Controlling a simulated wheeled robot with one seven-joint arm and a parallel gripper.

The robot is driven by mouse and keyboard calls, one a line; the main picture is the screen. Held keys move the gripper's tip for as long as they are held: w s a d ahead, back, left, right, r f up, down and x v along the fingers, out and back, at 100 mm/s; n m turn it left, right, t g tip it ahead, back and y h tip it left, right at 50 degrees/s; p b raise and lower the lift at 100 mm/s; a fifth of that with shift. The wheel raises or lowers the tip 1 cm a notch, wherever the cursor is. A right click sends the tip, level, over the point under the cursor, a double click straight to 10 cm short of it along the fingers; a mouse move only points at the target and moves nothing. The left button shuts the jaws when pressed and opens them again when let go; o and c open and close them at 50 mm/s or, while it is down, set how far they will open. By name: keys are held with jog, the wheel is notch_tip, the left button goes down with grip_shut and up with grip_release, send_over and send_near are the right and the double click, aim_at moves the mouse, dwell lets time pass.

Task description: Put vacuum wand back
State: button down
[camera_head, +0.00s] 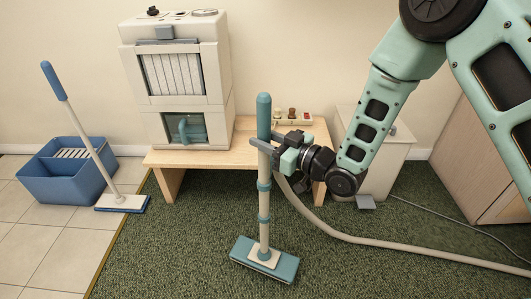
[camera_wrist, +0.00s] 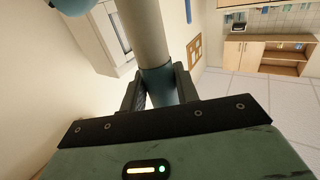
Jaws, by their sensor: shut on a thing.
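The vacuum wand (camera_head: 264,205) stands nearly upright in the head view, with a teal top grip, a beige tube, teal collars and a flat teal floor head (camera_head: 285,267). The floor head is at the green carpet; I cannot tell whether it touches. My gripper (camera_head: 262,146) is shut on the wand's upper part, just below the teal grip. In the wrist view, the wand (camera_wrist: 146,35) runs between the two fingers (camera_wrist: 158,88), which close around a dark teal section. The fingers partly hide the tube there.
A low wooden bench (camera_head: 222,158) behind the wand carries a large beige machine (camera_head: 178,115) and small knobs. A pale hose (camera_head: 400,246) crosses the carpet to the right. A white cabinet (camera_head: 372,160) stands behind my arm. A blue bucket (camera_head: 58,185) and flat mop (camera_head: 122,203) are at left.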

jog(key=shift+f+b, duration=0.4)
jog(key=shift+f, duration=1.25)
jog(key=c, duration=1.5)
grip_release()
jog(key=shift+f, duration=0.2)
jog(key=o, duration=0.4)
jog(key=shift+o, duration=0.2)
jog(key=shift+r, duration=0.1)
